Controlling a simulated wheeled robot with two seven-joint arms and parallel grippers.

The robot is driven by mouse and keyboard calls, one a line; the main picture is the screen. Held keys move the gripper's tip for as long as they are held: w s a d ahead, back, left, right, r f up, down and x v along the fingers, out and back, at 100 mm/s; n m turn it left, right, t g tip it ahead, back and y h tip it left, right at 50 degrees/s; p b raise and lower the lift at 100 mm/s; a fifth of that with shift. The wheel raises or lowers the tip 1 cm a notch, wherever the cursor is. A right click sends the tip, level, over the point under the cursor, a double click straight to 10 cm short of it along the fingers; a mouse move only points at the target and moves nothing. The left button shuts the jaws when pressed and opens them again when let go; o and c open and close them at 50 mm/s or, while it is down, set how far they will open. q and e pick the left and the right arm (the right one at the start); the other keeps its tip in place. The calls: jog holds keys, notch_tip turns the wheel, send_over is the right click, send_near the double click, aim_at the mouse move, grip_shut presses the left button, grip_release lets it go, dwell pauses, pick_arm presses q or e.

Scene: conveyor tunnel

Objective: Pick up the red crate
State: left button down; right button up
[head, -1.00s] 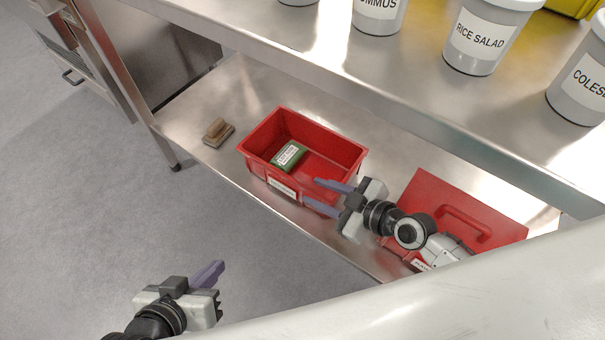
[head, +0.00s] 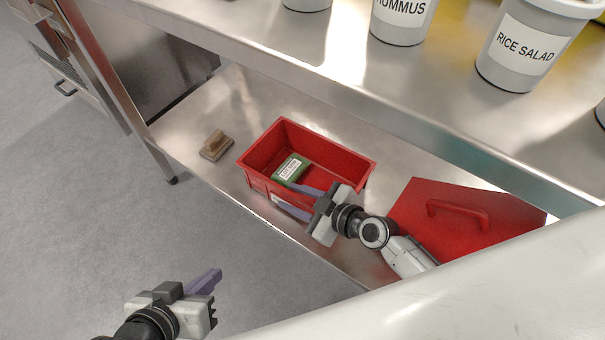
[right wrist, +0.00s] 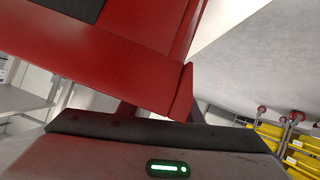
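The red crate (head: 345,154) is an open bin on the lower steel shelf in the head view. A green box with a white label (head: 290,169) lies inside it. My right gripper (head: 283,192) is at the crate's front wall, with its purple fingers apart. One finger overlaps the crate's front rim and the other is outside, in front of the wall. Contact cannot be told. The red wall fills much of the right wrist view (right wrist: 100,75). My left gripper (head: 214,288) is low over the floor, away from the shelf; its finger gap is unclear.
A wooden brush (head: 215,145) lies left of the crate. A red lid with a handle (head: 465,225) lies to the right, partly behind my arm. The upper shelf (head: 280,55) overhangs the back and carries labelled tubs (head: 520,50). Floor in front is clear.

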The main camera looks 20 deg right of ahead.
jog(key=shift+s, duration=0.1)
grip_shut()
jog(key=shift+r, duration=0.2)
dwell(1.0)
